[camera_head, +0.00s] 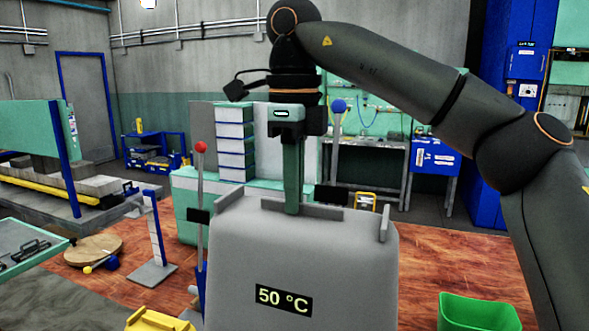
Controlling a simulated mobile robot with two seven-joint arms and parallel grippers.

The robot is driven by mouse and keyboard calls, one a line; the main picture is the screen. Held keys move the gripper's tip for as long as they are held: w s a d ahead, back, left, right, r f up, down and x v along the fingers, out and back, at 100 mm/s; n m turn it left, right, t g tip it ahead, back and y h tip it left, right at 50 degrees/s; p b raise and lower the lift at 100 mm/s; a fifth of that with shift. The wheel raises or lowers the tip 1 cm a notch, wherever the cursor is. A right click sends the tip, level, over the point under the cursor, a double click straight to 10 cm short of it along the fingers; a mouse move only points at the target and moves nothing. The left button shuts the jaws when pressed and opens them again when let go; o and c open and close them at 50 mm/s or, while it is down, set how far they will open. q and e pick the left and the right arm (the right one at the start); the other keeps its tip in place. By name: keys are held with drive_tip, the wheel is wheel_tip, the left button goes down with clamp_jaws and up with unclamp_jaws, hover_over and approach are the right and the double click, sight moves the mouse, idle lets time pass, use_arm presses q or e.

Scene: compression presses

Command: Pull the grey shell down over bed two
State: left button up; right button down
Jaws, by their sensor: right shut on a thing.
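The grey shell (240,250) stands large at the front centre, with a black label (283,300) reading "50 °C" on its face. Raised grey lips stand along its top edges. My right gripper (293,208) reaches down from above, its long green fingers together at the raised grey piece on top of the shell. It is shut on the shell there; the exact contact at the fingertips is hard to see. The shell's lower part runs out of the picture, and I cannot make out bed two or its number. My left gripper is not in view.
A red-ball lever (201,185) stands close left of the shell and a blue-ball lever (338,106) behind it to the right. A green bin (478,314) is at lower right, a yellow container (158,320) at lower left.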

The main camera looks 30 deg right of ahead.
wheel_tip(320, 180, down, 18)
drive_tip(key=b, duration=1)
drive_tip(key=shift+f+b, duration=0.2)
drive_tip(key=shift+b, duration=0.2)
wheel_tip(320, 180, down, 3)
drive_tip(key=shift+r+b, duration=0.1)
drive_tip(key=shift+b, duration=0.9)
drive_tip(key=shift+f, duration=0.4)
drive_tip(key=shift+f+b, duration=0.4)
drive_tip(key=shift+f, duration=0.3)
drive_tip(key=shift+f+b, duration=0.3)
drive_tip(key=shift+b, duration=0.1)
drive_tip(key=c, duration=0.9)
unclamp_jaws()
